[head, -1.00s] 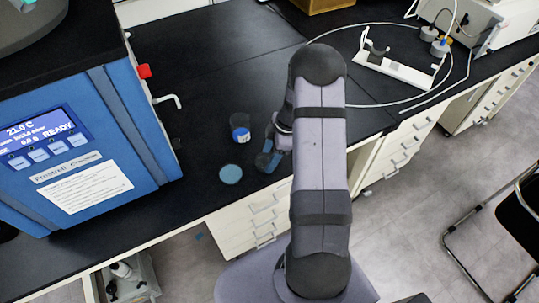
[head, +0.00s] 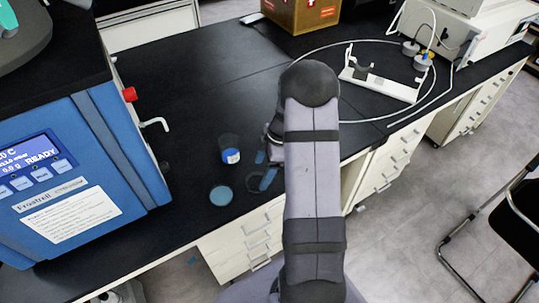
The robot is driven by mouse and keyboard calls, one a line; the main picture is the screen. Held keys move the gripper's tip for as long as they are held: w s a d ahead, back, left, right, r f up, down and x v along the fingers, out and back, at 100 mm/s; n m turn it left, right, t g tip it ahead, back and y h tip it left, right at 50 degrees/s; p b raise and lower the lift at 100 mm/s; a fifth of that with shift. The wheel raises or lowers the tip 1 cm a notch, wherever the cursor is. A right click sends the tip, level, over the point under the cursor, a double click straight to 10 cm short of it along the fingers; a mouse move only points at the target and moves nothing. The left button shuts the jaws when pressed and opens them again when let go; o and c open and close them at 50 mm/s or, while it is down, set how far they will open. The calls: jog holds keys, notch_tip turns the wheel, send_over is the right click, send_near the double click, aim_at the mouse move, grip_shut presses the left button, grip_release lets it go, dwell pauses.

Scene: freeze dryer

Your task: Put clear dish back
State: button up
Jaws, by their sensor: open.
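A faint round clear dish (head: 250,188) shows on the black bench in the head view, just right of a round blue dish (head: 221,196). My gripper (head: 264,168) is open, with its blue fingertips at the clear dish's right side. One finger lies over or beside the dish's right edge; I cannot tell if it touches. The rest of the gripper is largely hidden behind my arm. A clear beaker-like vessel with a blue-and-white item (head: 231,156) stands just behind the dishes.
A white stand (head: 380,82) and looped tubing are at the right. The bench behind the vessel is clear.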

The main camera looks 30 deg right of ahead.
jog(key=b+v, duration=0.2)
jog(key=v, duration=0.7)
jog(key=s+a+m+g+h, duration=0.1)
jog(key=s+a+m+h, duration=0.2)
jog(key=s+a+m, duration=1)
jog(key=s+a, duration=0.4)
jog(key=shift+s+f, duration=0.15)
jog(key=shift+s, duration=0.15)
